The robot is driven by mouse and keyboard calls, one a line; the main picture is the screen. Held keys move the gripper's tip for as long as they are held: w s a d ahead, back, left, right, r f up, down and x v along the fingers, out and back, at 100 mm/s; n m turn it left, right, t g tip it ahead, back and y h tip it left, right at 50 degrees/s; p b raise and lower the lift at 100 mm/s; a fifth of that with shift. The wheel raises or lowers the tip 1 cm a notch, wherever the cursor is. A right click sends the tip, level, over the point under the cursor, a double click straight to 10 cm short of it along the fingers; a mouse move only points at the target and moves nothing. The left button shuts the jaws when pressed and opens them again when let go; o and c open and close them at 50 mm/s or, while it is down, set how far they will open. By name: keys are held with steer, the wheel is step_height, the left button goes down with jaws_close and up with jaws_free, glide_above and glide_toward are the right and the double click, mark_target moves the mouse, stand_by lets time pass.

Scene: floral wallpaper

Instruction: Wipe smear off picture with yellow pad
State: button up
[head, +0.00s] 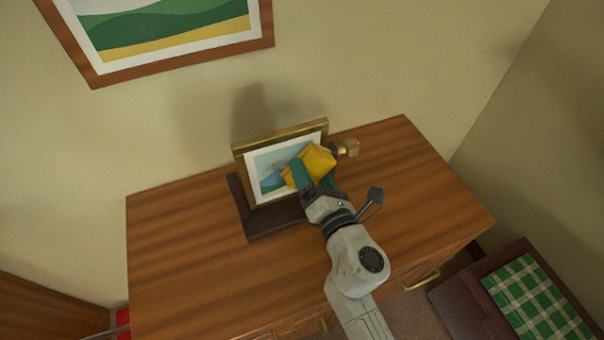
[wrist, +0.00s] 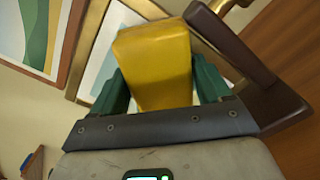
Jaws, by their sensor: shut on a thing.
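A small framed picture (head: 260,187) with a gold frame and white mat stands on a dark stand (head: 272,229) on the dresser. A greyish smudge shows on its image, left of the pad. My gripper (head: 315,178) is shut on the yellow pad (head: 318,160) and holds it in front of the picture's right half. In the wrist view the pad (wrist: 153,62) sits between green fingers, with the gold frame (wrist: 92,50) behind it. The pad hides part of the picture. I cannot tell whether the pad touches it.
The wooden dresser top (head: 185,255) is clear to the left and front. A brass knob (head: 346,148) sits at the picture's right side. A larger landscape picture (head: 180,52) hangs on the wall. A chair with a green checked cushion (head: 535,300) stands at lower right.

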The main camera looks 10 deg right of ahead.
mark_target(258, 176)
steer(key=shift+w+d+f, duration=0.2)
steer(key=shift+d, duration=0.6)
steer(key=shift+s+a+f, duration=0.15)
steer(key=shift+a, duration=0.45)
steer(key=shift+s+a+r+b, duration=0.15)
steer(key=shift+s+a+b, duration=0.15)
steer(key=shift+a, duration=0.45)
steer(key=shift+s+a+r+b, duration=0.15)
steer(key=shift+a+b, duration=0.2)
steer(key=shift+a, duration=0.4)
steer(key=shift+s+a+b, duration=0.35)
steer(key=shift+a, duration=0.9)
steer(key=shift+s+a+b, duration=0.35)
steer(key=shift+a, duration=0.85)
steer(key=shift+s+a+b, duration=0.35)
steer(key=shift+a, duration=0.9)
steer(key=shift+v, duration=3)
steer(key=shift+d, duration=0.1)
